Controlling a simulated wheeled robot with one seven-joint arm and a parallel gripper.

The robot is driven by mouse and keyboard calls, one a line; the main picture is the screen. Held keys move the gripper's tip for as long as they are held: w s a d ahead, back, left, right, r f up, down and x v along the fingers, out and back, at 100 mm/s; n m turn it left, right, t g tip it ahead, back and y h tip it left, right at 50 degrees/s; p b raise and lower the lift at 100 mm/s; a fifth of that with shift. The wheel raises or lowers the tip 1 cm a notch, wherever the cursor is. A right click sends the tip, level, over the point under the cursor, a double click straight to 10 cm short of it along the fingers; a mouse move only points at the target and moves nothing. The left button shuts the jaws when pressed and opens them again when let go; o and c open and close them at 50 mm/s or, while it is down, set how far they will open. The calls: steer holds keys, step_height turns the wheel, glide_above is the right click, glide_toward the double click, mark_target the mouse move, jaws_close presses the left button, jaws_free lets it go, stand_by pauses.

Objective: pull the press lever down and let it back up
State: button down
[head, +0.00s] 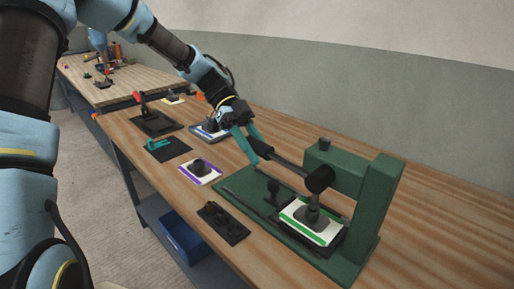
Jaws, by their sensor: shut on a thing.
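The green press (375,215) stands at the right of the wooden bench. Its dark lever (289,166) sticks out to the left from the round black hub (320,179) and slopes slightly. My gripper (262,152) comes from the upper left with teal fingers and is shut on the lever's outer end. The fingers partly hide the lever's tip. Under the press head, a dark knobbed piece (313,214) stands on a white plate with green edges (296,212). I cannot tell whether the head touches it.
On the bench (440,203) left of the press are a purple-edged plate (201,172), a dark block with knobs (223,222), a teal item on a black mat (160,144) and a red-handled clamp (139,99). A blue bin (183,238) sits below. The bench behind the press is clear.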

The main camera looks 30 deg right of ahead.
steer(key=shift+f, duration=0.35)
steer(key=c, duration=0.8)
jaws_free()
steer(key=shift+d, duration=0.1)
steer(key=o, duration=0.3)
steer(key=shift+r, duration=0.1)
steer(key=b+v, duration=0.2)
steer(key=v, duration=0.9)
steer(key=shift+b, duration=0.4)
